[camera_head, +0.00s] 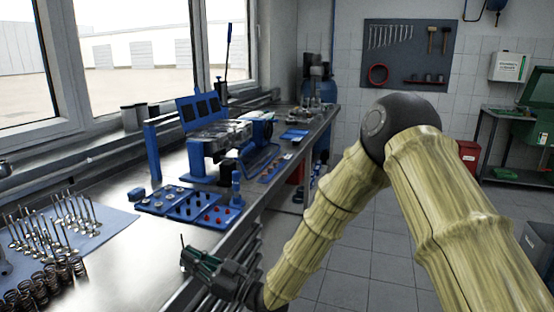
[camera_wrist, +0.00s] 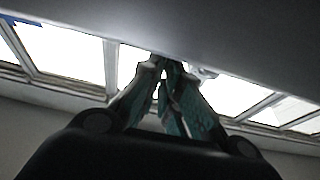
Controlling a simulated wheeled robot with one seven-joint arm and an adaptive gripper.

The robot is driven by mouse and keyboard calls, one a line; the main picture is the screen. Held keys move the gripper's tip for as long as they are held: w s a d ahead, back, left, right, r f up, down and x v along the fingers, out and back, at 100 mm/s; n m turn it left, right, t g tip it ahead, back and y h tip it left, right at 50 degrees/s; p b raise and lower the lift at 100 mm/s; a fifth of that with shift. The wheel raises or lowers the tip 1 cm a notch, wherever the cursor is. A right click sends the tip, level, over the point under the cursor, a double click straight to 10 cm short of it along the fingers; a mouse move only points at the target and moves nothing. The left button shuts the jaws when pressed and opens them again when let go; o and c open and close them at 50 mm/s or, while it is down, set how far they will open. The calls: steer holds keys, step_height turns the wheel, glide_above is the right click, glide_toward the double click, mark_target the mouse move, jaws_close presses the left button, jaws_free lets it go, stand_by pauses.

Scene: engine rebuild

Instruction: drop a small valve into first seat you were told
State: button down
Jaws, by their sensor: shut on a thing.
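My gripper (camera_head: 194,258) hangs at the front edge of the bench, low in the head view. Its fingers are closed together. A thin upright stem (camera_head: 182,241) shows at the fingertips and looks like part of a valve; most of it is hidden. In the wrist view the fingertips (camera_wrist: 166,68) meet, with a small pale piece (camera_wrist: 205,72) beside them. Several valves (camera_head: 72,212) stand on a blue-grey mat (camera_head: 112,222) at the left. A metal engine part, apparently the cylinder head (camera_head: 222,134), rests on a blue stand (camera_head: 196,160) further back. Its seats cannot be made out.
Blue trays (camera_head: 184,207) with small parts lie on the bench between my gripper and the stand. Several springs (camera_head: 45,284) stand at the front left. A blue lever press (camera_head: 228,58) rises by the window. The bench between mat and gripper is clear.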

steer(key=shift+r, duration=0.15)
step_height(320, 180, up, 9)
steer(key=p, duration=0.4)
stand_by(0.9)
steer(key=s+d+r+p, duration=0.3)
steer(key=d+r+p, duration=0.1)
steer(key=d+r, duration=0.4)
steer(key=shift+s+d+r, duration=0.2)
steer(key=shift+d+r, duration=0.15)
steer(key=shift+d, duration=0.4)
stand_by(0.5)
